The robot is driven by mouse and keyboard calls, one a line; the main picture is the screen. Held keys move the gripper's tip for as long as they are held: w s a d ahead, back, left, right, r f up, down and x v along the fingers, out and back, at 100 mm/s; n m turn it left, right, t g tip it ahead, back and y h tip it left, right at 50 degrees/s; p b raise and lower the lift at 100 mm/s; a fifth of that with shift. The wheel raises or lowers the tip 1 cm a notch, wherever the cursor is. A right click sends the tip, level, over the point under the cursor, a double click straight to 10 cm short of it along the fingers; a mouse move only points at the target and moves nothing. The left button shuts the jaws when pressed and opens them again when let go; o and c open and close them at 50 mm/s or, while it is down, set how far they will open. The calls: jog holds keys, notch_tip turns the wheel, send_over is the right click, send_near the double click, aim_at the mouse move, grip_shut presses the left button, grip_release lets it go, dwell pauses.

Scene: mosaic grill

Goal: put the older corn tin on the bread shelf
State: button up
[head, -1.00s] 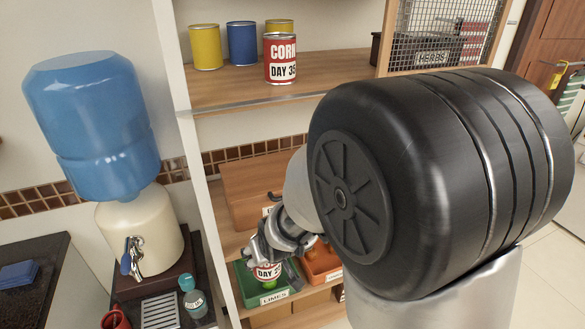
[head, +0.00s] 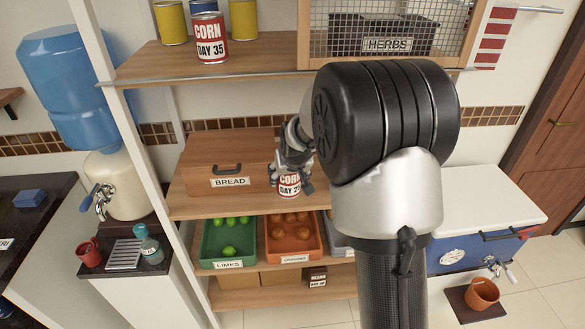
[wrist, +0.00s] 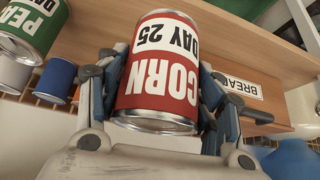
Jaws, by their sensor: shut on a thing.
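My gripper (head: 292,181) is shut around the sides of a red and white corn tin (head: 288,187). The wrist view shows this corn tin (wrist: 160,72) upside down in the picture, with the label "CORN DAY 25". The bread shelf (head: 195,207) is the wooden board bearing a brown box marked "BREAD" (head: 229,166). The held tin is at bread shelf height, right of the bread box, near the shelf's front edge. I cannot tell if it touches the board. Another corn tin (head: 209,38), marked "DAY 35", stands on the top shelf.
Yellow tins (head: 171,22) stand on the top shelf near a mesh-fronted part with a herbs box (head: 378,36). Below the bread shelf are a green limes crate (head: 229,266) and an orange crate (head: 293,262). A green peas tin (wrist: 32,27) shows in the wrist view.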

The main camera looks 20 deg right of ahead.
jog(key=w+d+r+m, duration=0.1)
jog(key=w+d+r, duration=0.1)
jog(key=w+d, duration=0.55)
jog(key=shift+h, duration=0.3)
jog(key=f, duration=0.3)
jog(key=d+f+b, duration=0.1)
jog(key=f, duration=0.2)
jog(key=s+f, duration=0.1)
jog(key=f, duration=0.2)
jog(key=shift+s+d+f, duration=0.1)
jog(key=shift+d, duration=0.2)
jog(key=shift+f+b, duration=0.2)
jog(key=shift+b, duration=0.15)
jog(key=o, duration=1.4)
